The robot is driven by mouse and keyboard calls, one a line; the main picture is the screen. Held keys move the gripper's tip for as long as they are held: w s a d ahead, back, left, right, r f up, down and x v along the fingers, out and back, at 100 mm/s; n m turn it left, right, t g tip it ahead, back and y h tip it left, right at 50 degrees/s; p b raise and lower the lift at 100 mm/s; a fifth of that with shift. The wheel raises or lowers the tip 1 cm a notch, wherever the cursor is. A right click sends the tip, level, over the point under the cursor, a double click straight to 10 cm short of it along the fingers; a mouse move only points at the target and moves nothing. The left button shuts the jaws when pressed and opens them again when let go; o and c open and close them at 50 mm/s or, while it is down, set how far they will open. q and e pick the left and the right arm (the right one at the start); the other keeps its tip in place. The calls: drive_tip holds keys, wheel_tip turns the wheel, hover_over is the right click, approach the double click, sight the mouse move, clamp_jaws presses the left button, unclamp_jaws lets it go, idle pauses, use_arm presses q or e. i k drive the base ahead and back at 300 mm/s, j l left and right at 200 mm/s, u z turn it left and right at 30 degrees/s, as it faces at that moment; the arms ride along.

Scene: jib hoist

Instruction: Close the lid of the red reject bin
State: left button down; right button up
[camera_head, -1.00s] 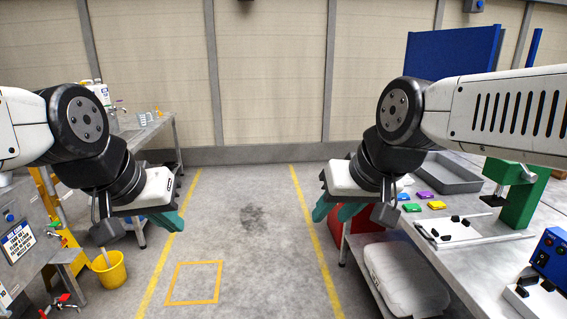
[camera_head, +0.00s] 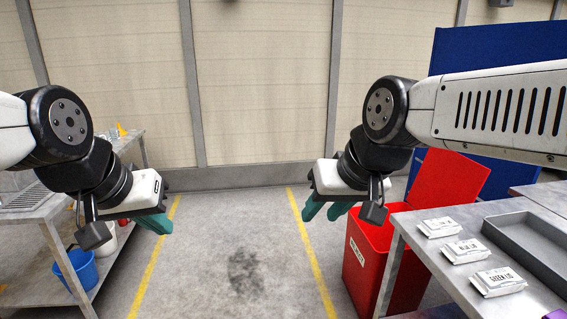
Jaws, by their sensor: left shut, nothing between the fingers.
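The red reject bin (camera_head: 363,262) stands on the floor at the right, left of the workbench and partly hidden by it. Its red lid (camera_head: 455,178) is raised and leans back at the bin's far right side, so the bin is open. My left gripper (camera_head: 155,222) is shut and empty over the floor at the left, far from the bin. My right gripper (camera_head: 324,211) has its teal fingers apart with nothing between them. In the picture it is just left of and above the bin; touching does not show.
The right workbench (camera_head: 440,275) carries white packets (camera_head: 497,281) and a grey tray (camera_head: 535,240). A blue panel (camera_head: 500,50) stands behind the bin. A left table holds a blue bucket (camera_head: 78,268) on its lower shelf. The floor (camera_head: 240,265) between the yellow lines is clear.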

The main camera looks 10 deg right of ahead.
sight(445, 178)
drive_tip(key=i+j+z, duration=0.2)
drive_tip(key=i, duration=1.65)
drive_tip(key=i+z, duration=0.3)
drive_tip(key=i, duration=0.15)
drive_tip(key=i+j+z, duration=0.1)
drive_tip(key=i+z, duration=0.2)
drive_tip(key=i, duration=0.15)
drive_tip(key=i+l+z, duration=0.1)
drive_tip(key=z, duration=0.3)
drive_tip(key=i+z, duration=0.55)
drive_tip(key=z, duration=0.25)
drive_tip(key=i+j+z, duration=0.1)
drive_tip(key=z, duration=0.3)
drive_tip(key=i+z, duration=0.2)
drive_tip(key=z, duration=1.75)
